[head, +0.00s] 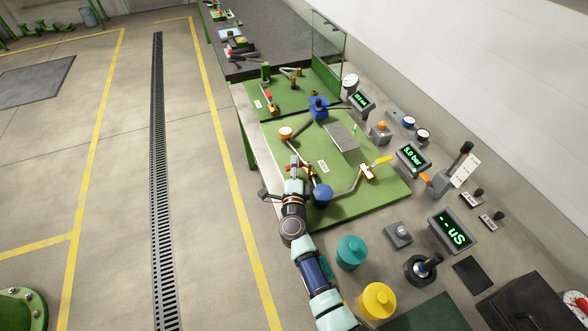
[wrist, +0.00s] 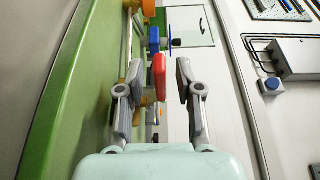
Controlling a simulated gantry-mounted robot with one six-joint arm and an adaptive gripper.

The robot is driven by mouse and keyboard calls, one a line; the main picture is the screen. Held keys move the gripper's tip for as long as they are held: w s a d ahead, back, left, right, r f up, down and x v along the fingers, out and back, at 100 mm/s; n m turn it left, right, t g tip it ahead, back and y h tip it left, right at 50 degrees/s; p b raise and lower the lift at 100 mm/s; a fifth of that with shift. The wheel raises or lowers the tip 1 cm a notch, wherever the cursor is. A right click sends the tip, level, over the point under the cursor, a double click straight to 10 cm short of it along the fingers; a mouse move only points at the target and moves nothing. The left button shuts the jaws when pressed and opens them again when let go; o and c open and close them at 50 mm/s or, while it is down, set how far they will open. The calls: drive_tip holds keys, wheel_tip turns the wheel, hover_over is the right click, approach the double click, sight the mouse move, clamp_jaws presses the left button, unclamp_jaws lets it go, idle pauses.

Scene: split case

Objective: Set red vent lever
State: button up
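The red vent lever (wrist: 159,77) shows in the wrist view as an upright red handle in the gap between my two fingers. My gripper (wrist: 160,67) is open, with clear space visible on both sides of the handle; I see no contact. In the head view, my gripper (head: 294,164) is at the left side of the near green board (head: 373,203), with a bit of red (head: 303,167) showing beside it. My gripper and arm hide most of the lever there.
Another red lever (head: 269,95) is on the far green board.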

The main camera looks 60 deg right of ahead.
clamp_jaws()
